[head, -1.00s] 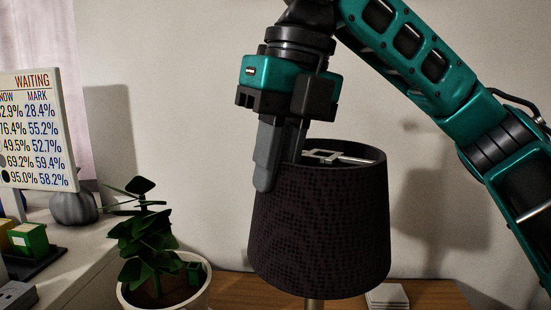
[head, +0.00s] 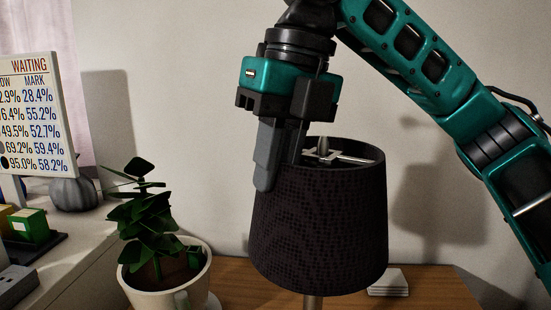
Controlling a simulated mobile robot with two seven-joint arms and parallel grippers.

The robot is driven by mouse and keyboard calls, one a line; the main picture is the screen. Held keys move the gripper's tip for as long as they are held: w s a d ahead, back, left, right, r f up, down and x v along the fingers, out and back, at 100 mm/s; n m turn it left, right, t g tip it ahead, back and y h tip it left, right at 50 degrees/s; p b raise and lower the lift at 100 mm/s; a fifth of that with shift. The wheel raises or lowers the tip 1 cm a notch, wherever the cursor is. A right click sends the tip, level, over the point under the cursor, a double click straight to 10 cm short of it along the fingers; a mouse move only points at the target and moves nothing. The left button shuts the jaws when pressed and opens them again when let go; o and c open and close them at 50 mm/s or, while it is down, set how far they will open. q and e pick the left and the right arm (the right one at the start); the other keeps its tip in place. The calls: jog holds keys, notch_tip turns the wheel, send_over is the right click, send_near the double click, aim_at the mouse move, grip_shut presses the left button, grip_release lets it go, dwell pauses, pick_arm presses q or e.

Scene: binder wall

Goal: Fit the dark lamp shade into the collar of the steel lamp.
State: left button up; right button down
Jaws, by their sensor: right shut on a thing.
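The dark lamp shade (head: 320,230) is in the middle of the head view, upright, with a pale cross-shaped fitting (head: 325,155) inside its open top. My right gripper (head: 270,170) points down and is shut on the left part of the shade's rim, one finger outside the wall. A small grey tip shows at the fitting in the shade's top. The collar is hidden, so I cannot tell how the fitting sits on it. My left gripper is not in view.
A potted plant (head: 150,225) in a white pot (head: 165,285) stands left of the shade. A white stack (head: 388,282) lies on the wooden table (head: 435,285) to the right. A white counter (head: 75,235) with a sign (head: 32,115) and a grey pumpkin shape (head: 73,193) is at far left.

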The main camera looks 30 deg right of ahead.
jog(key=shift+f, duration=0.15)
jog(key=c, duration=1.1)
grip_release()
jog(key=shift+o, duration=0.2)
notch_tip(320, 180, up, 13)
jog(key=s+d+p, duration=0.1)
jog(key=d+p, duration=0.1)
jog(key=p, duration=0.4)
jog(key=shift+d+f, duration=0.1)
jog(key=shift+f, duration=0.05)
